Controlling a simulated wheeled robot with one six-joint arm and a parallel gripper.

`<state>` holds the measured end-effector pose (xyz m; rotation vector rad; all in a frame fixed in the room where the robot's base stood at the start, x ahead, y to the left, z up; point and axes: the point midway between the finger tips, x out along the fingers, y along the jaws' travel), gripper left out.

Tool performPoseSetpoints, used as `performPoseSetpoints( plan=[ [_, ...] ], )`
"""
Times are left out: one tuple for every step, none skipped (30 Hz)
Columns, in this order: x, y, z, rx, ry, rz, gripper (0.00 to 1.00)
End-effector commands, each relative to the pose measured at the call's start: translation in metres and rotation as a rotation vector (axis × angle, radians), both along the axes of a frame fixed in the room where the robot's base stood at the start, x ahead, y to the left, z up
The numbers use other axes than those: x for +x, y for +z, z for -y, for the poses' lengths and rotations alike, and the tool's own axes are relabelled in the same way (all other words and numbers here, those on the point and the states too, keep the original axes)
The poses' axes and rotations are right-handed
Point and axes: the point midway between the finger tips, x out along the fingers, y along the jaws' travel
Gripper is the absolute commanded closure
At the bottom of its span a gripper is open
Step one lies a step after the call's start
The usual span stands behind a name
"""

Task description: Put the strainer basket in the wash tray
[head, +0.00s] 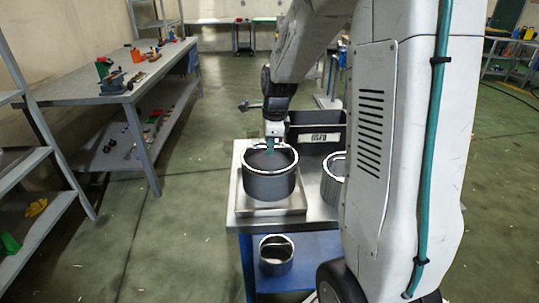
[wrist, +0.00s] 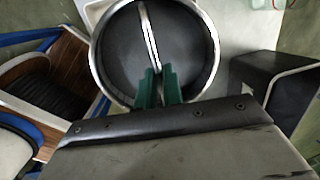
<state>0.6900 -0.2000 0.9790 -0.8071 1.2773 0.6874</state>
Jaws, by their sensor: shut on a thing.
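The strainer basket (head: 269,187) is a dark grey round vessel with a bright rim and a bar handle across its top. In the wrist view the basket (wrist: 118,50) shows from above, with the handle (wrist: 150,35) running up to my fingers. My gripper (head: 270,150) points down over the basket; its green fingers (wrist: 158,88) are shut on the handle. The wash tray (head: 294,207), a shallow square steel tray, lies directly under the basket on the table. The basket appears upright within the tray's outline; I cannot tell whether it touches the tray floor.
A similar vessel (head: 332,184) stands to the right, partly hidden by my arm. A black labelled bin (head: 318,133) is behind. Another vessel (head: 276,258) sits on the blue lower shelf (head: 310,276). A long workbench (head: 120,84) and open floor lie left.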

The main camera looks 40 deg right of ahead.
Motion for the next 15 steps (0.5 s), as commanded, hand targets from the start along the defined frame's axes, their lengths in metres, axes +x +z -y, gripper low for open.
performPoseSetpoints(
  plan=[
    [0.002,-0.002,0.001,0.0,0.0,0.0,1.0],
    [0.002,-0.005,0.001,0.001,0.0,-0.001,1.0],
    [0.001,-0.008,0.0,0.001,0.0,-0.001,1.0],
    [0.001,-0.011,0.0,0.001,0.0,-0.001,1.0],
    [0.001,-0.014,0.0,0.001,0.0,-0.001,1.0],
    [0.001,-0.019,0.0,0.001,0.0,-0.001,1.0],
    [0.001,-0.022,0.0,0.001,0.0,-0.002,1.0],
    [0.001,-0.026,0.001,0.001,0.0,-0.001,1.0],
    [0.001,-0.029,0.001,0.0,0.0,0.0,1.0],
    [0.001,-0.032,0.001,0.0,0.0,0.0,1.0],
    [0.001,-0.034,0.001,0.0,0.0,0.0,1.0],
    [0.001,-0.035,0.001,-0.001,0.0,0.001,1.0],
    [0.001,-0.035,0.001,-0.001,0.0,0.001,1.0],
    [0.002,-0.035,0.001,-0.001,0.0,0.002,1.0],
    [0.002,-0.035,0.001,-0.001,0.0,0.002,1.0]
  ],
)
